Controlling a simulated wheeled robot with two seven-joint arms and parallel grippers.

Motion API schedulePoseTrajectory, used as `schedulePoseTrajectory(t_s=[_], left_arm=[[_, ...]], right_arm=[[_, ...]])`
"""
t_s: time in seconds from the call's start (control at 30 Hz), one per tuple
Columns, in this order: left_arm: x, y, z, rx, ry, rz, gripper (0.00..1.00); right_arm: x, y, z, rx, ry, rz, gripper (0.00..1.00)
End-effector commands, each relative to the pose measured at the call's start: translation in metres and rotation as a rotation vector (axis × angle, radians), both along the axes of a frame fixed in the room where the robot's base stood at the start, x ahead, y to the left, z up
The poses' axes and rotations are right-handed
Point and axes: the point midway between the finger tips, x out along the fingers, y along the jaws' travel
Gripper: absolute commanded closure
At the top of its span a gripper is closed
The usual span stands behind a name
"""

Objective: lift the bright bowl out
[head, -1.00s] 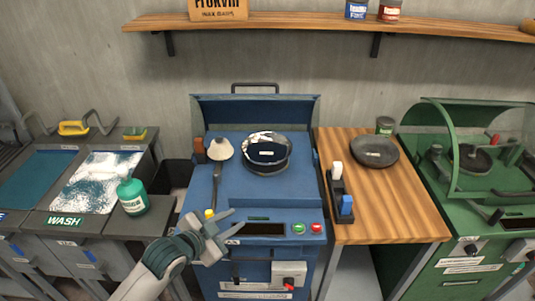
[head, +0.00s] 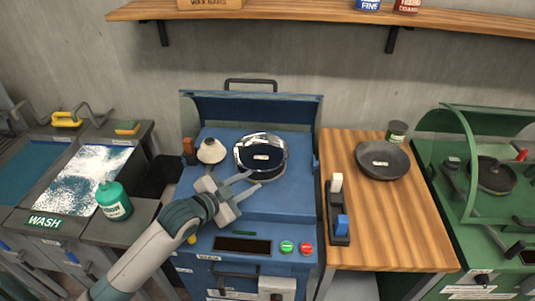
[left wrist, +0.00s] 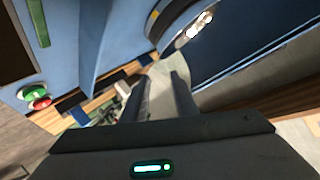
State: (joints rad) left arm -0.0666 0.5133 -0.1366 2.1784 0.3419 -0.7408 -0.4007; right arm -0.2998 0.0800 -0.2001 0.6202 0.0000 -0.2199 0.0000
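The bright bowl (head: 250,143), shiny and mirror-like, sits on the blue machine (head: 290,205) beneath its raised hood. Part of its shiny rim also shows at the top of the left wrist view (left wrist: 196,27). My left gripper (head: 254,182) is open and empty, just in front of the bowl and apart from it, with its fingers pointing right. In the left wrist view its two fingers (left wrist: 160,85) are spread with nothing gripped between them. My right gripper is not in view.
A white cone-shaped piece (head: 211,151) stands left of the bowl. The wooden table (head: 390,240) on the right holds a dark bowl (head: 383,160), a small can (head: 397,131) and a dark holder. A green bottle (head: 113,200) stands by the wash station. A green machine stands far right.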

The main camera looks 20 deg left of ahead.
Motion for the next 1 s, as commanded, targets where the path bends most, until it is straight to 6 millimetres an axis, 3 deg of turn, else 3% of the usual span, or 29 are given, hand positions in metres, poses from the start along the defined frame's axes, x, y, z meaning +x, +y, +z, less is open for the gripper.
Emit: schedulePoseTrajectory(t_s=[0.47,1.0], left_arm=[[0.005,-0.001,-0.001,0.000,0.000,0.000,0.74],[0.075,-0.021,-0.025,-0.002,0.002,0.001,0.74]], right_arm=[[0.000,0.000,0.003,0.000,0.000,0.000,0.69],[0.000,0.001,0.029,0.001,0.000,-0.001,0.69]])
